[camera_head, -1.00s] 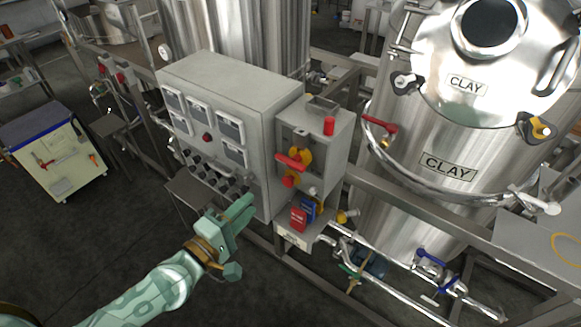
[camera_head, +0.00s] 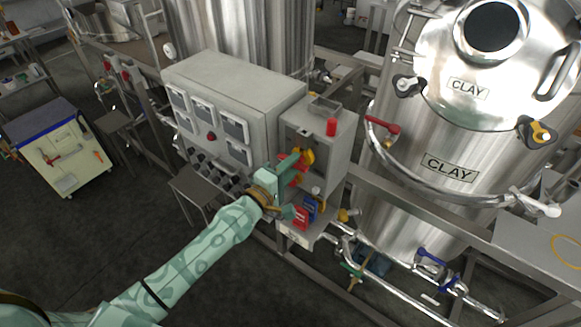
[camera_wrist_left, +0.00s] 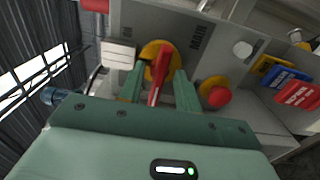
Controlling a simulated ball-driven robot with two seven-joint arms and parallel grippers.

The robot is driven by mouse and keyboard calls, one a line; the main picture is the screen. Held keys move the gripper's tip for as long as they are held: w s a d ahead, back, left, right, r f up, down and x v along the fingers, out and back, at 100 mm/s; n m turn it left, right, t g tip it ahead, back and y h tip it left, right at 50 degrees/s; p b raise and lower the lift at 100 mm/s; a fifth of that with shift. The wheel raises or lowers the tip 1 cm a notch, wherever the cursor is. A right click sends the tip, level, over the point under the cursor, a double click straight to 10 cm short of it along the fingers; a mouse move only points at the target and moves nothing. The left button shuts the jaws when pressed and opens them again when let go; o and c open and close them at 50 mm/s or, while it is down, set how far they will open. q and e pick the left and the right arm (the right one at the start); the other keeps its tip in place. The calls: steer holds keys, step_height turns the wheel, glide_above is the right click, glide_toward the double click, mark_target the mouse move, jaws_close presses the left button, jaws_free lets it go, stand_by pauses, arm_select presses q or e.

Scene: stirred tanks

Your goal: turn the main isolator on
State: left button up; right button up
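The main isolator is a red handle (camera_wrist_left: 157,72) on a round yellow plate (camera_wrist_left: 151,50), next to the lettering MAIN in the left wrist view. In the head view its yellow plate (camera_head: 307,156) shows on the side of the small grey box, partly hidden by my left gripper (camera_head: 286,184). In the left wrist view the two green fingers of my left gripper (camera_wrist_left: 158,88) stand apart, one on either side of the handle, with gaps visible between them and it. Handle contact is not visible. My right gripper is out of view.
A red push button (camera_wrist_left: 219,96) on a yellow base sits just right of the fingers. Red tags (camera_wrist_left: 298,94) and blue tags (camera_wrist_left: 288,76) hang farther right. A large grey cabinet (camera_head: 232,85) adjoins the box. A steel CLAY tank (camera_head: 430,190) stands to the right.

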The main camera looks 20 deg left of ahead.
arm_select(q)
jaws_close()
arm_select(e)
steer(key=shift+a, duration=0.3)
arm_select(q)
steer(key=shift+m, duration=0.3)
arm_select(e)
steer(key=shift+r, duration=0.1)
arm_select(q)
steer(key=shift+m+p, duration=2.95)
steer(key=shift+m, duration=5.65)
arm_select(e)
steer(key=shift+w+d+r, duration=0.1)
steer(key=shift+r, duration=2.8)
arm_select(q)
jaws_free()
